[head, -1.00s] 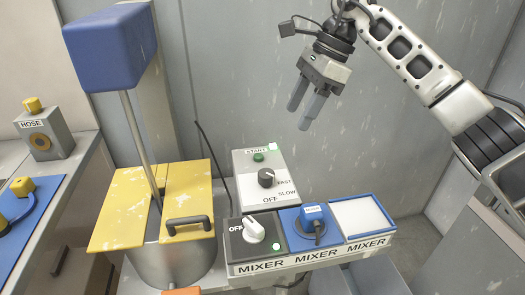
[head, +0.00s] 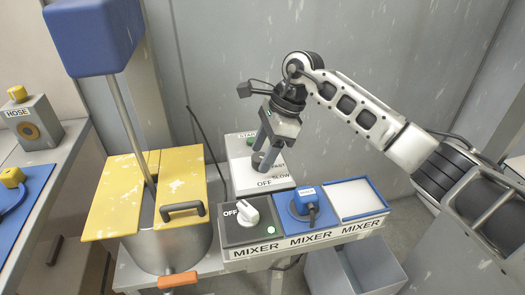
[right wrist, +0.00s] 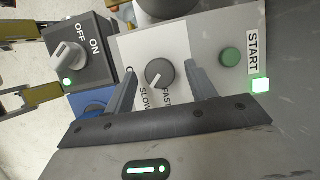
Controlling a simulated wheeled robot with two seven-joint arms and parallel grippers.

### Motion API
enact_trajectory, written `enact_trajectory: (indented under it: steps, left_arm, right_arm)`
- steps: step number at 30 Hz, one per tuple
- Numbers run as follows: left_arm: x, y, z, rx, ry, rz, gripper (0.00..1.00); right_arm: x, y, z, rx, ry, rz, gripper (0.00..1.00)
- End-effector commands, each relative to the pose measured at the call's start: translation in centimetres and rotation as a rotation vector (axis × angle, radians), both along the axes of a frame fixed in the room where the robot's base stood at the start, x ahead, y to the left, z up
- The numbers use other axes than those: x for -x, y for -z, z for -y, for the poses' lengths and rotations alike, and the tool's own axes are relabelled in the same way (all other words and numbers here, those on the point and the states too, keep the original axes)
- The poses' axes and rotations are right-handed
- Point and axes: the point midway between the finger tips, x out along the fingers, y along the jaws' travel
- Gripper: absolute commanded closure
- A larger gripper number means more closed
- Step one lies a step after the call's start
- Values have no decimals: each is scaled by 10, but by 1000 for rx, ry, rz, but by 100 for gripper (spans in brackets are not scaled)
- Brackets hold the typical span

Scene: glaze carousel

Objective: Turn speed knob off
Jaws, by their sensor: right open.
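The speed knob (right wrist: 160,73) is a round dark grey knob on a white panel (right wrist: 205,45) marked FAST, SLOW and OFF. In the right wrist view its white mark points down-left, seemingly toward SLOW; the OFF label is mostly hidden by a finger. In the head view the knob (head: 258,160) is partly hidden by my right gripper (head: 262,161). My right gripper (right wrist: 161,73) is open, with one finger on each side of the knob in the right wrist view. I cannot tell whether the fingers touch it. My left gripper is not in view.
A green START button (right wrist: 230,57) and a lit green lamp (right wrist: 261,85) are on the same panel. The yellow-lidded mixer pot (head: 165,245) stands at left.

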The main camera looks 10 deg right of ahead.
Motion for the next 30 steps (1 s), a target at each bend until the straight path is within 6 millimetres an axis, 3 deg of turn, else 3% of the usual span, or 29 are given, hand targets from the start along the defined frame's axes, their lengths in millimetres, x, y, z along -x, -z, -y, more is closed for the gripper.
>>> enact_trajectory:
  steps: [11,15,16,30]
  left_arm:
    - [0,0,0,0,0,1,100]
    - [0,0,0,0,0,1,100]
    - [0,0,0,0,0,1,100]
    - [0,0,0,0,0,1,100]
  right_arm:
    - [0,5,-2,0,-1,0,47]
    - [0,5,-2,0,-1,0,86]
    - [0,5,-2,0,-1,0,89]
    - [1,4,-1,2,99,1,89]
